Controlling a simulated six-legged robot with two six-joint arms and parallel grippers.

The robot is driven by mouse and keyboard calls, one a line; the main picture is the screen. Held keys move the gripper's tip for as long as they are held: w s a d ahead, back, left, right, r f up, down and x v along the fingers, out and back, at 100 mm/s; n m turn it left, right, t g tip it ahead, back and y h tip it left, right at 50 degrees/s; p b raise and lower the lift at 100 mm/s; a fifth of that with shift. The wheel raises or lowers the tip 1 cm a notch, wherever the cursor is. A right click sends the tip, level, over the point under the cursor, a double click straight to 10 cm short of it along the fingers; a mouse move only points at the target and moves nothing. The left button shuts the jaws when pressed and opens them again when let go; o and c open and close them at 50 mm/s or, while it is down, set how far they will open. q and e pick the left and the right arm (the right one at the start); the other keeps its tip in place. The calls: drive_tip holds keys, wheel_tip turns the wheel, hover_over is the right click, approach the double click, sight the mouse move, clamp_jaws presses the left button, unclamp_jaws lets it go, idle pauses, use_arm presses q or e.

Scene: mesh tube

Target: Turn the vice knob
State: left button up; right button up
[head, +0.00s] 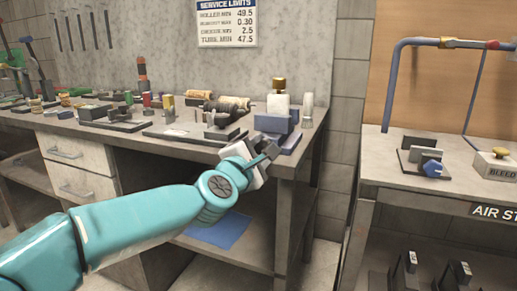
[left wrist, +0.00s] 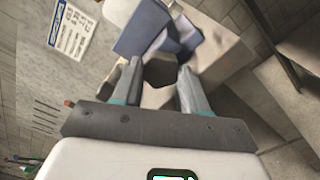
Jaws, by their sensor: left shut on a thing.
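A blue vice (head: 279,120) with a pale block on top stands at the right end of the workbench. My left gripper (head: 268,153) is at its front, low beside the bench edge. In the left wrist view the vice's blue body (left wrist: 150,28) is just beyond the fingers. A dark, many-sided knob (left wrist: 159,71) sits between the two fingers of my left gripper (left wrist: 160,80), which is shut on it. In the head view the gripper mostly hides this knob. My right gripper is in neither view.
The workbench (head: 215,143) holds several fixtures and small parts left of the vice. A second table (head: 375,178) on the right carries a small clamp with a blue knob (head: 432,168) and a bleed box (head: 495,163). A floor gap separates them.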

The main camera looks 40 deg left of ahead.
use_arm(q)
drive_tip(key=m+p, duration=0.1)
drive_tip(key=m, duration=0.3)
drive_tip(key=shift+m, duration=0.3)
drive_tip(key=m+p, duration=0.1)
drive_tip(key=m, duration=0.2)
drive_tip(key=shift+m, duration=0.3)
drive_tip(key=m+p, duration=0.2)
drive_tip(key=m, duration=0.2)
drive_tip(key=shift+m, duration=0.3)
drive_tip(key=m+p, duration=0.2)
drive_tip(key=m, duration=0.2)
drive_tip(key=m+p, duration=0.1)
drive_tip(key=m, duration=0.3)
drive_tip(key=shift+p, duration=0.3)
drive_tip(key=m+p, duration=0.1)
drive_tip(key=m, duration=0.3)
drive_tip(key=shift+m+p, duration=0.3)
drive_tip(key=shift+p, duration=0.05)
drive_tip(key=m+p, duration=0.1)
drive_tip(key=m, duration=0.3)
drive_tip(key=shift+f+m, duration=0.1)
drive_tip(key=shift+m, duration=0.2)
drive_tip(key=shift+m+p, duration=0.7)
drive_tip(key=shift+m, duration=1.2)
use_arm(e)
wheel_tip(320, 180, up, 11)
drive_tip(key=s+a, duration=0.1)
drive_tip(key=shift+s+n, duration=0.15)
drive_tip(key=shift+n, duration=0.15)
